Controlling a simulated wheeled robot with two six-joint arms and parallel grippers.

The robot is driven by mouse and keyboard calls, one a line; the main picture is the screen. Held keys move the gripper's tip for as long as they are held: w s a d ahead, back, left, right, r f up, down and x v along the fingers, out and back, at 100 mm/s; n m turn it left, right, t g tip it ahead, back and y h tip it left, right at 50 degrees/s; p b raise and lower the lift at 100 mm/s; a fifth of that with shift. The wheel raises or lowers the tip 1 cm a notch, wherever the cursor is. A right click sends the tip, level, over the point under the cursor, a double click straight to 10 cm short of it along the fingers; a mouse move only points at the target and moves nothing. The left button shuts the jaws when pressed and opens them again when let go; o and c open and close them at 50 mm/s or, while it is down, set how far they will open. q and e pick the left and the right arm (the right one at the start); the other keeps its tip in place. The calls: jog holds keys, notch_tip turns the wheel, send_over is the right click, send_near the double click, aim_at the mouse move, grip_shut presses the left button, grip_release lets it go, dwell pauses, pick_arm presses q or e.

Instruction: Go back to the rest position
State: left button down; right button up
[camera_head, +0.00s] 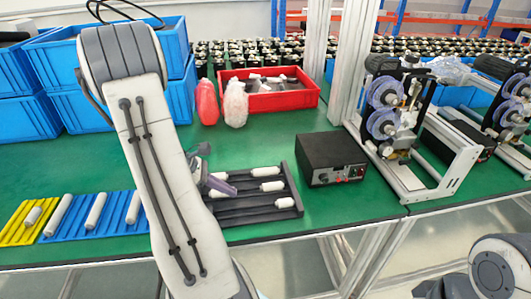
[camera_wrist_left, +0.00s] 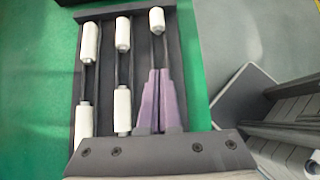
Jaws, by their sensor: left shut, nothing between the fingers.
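My left gripper (camera_head: 222,186) is over the left part of the black slotted tray (camera_head: 262,214), partly hidden by my arm. In the left wrist view its purple fingers (camera_wrist_left: 158,92) are together with nothing between them, and they point along a slot of the tray (camera_wrist_left: 106,14). A white cylinder (camera_wrist_left: 157,20) lies just past the fingertips, apart from them. Several other white cylinders lie in the tray, such as one in the middle slot (camera_wrist_left: 122,33). My right gripper is out of view; only part of that arm shows at the lower right.
A black control box (camera_head: 333,160) stands right of the tray, and a machine with purple reels (camera_head: 390,120) beyond it. Blue pads (camera_head: 82,222) and a yellow pad (camera_head: 20,226) hold cylinders at left. Behind are a red bin (camera_head: 268,104) and stacked blue crates (camera_head: 176,98).

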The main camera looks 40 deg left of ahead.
pick_arm(q)
jog(key=w+d+r+m+g, duration=0.25)
jog(key=d+m, duration=0.45)
jog(key=d, duration=0.4)
jog(key=w+d+r+m+g, duration=0.15)
jog(key=d+m+g, duration=0.25)
jog(key=d+m, duration=0.45)
jog(key=s+d+r+m+y, duration=0.2)
jog(key=s+d+m, duration=0.5)
jog(key=d+m, duration=0.2)
jog(key=s+d+r+m+y, duration=0.1)
jog(key=s+d+m+y, duration=0.2)
jog(key=s+d+m, duration=0.4)
jog(key=d+m, duration=0.2)
jog(key=m, duration=0.1)
jog(key=shift+s+r, duration=0.2)
jog(key=shift+r, duration=0.2)
